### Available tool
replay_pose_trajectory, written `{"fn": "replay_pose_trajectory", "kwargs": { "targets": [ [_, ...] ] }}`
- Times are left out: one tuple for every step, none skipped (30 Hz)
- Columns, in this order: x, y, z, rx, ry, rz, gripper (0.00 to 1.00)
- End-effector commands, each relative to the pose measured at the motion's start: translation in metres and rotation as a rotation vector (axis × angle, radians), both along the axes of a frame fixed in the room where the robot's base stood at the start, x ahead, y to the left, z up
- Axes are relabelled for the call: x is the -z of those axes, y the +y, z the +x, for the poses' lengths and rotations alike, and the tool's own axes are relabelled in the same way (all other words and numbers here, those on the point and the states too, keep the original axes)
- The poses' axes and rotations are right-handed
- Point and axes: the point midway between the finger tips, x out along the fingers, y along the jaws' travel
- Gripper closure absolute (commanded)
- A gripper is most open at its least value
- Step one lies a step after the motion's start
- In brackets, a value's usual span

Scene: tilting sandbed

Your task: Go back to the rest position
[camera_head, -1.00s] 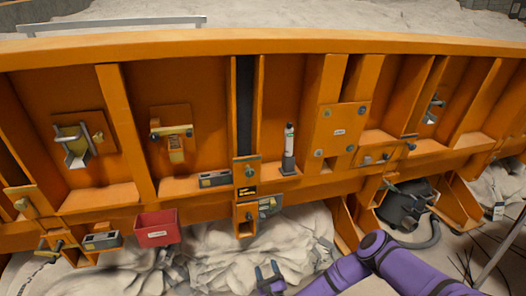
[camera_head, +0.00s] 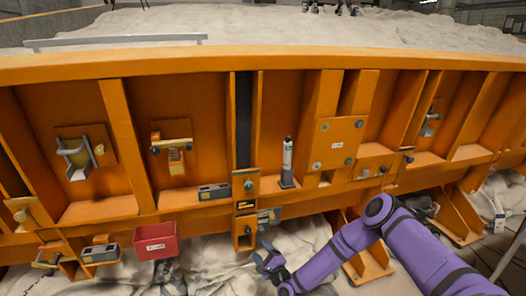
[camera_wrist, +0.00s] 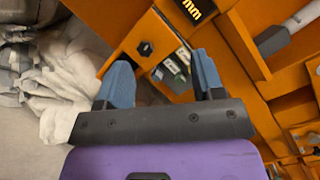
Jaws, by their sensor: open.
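My gripper (camera_head: 266,258) is open, at the lower middle of the head view, just below the orange wall of the sandbed (camera_head: 300,205). My purple arm reaches it from the lower right. In the wrist view, the two blue fingers of my gripper (camera_wrist: 162,85) stand apart. Between and beyond them shows an orange bracket with a dark bolt and a small grey box with labels (camera_wrist: 172,70). I see nothing held between the fingers. Whether the fingers touch the bracket I cannot tell.
A red bin (camera_head: 156,241) hangs at the lower left of the wall. A white and grey bottle-like tool (camera_head: 287,162) stands upright on the ledge, with a grey box (camera_head: 214,191) to its left. Crumpled pale cloth (camera_wrist: 75,80) lies below the wall.

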Motion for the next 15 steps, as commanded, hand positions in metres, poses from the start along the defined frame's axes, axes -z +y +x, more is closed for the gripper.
{"fn": "replay_pose_trajectory", "kwargs": {
  "targets": [
    [-0.017, 0.001, 0.009, -0.019, -0.016, -0.056, 0.38],
    [-0.024, 0.001, 0.013, -0.028, -0.020, -0.092, 0.38],
    [-0.034, 0.000, 0.019, -0.040, -0.028, -0.139, 0.38],
    [-0.042, 0.000, 0.022, -0.049, -0.034, -0.175, 0.38],
    [-0.049, 0.000, 0.026, -0.058, -0.040, -0.210, 0.38],
    [-0.059, -0.001, 0.030, -0.068, -0.047, -0.259, 0.38],
    [-0.067, -0.002, 0.033, -0.076, -0.052, -0.295, 0.38],
    [-0.074, -0.003, 0.036, -0.084, -0.060, -0.331, 0.38],
    [-0.084, -0.004, 0.040, -0.094, -0.067, -0.379, 0.38],
    [-0.092, -0.005, 0.042, -0.100, -0.072, -0.414, 0.38],
    [-0.099, -0.007, 0.045, -0.106, -0.079, -0.450, 0.38],
    [-0.109, -0.009, 0.047, -0.116, -0.087, -0.498, 0.38],
    [-0.117, -0.011, 0.049, -0.121, -0.091, -0.534, 0.38],
    [-0.124, -0.013, 0.051, -0.127, -0.096, -0.570, 0.38],
    [-0.134, -0.016, 0.052, -0.135, -0.104, -0.617, 0.38]
  ]
}}
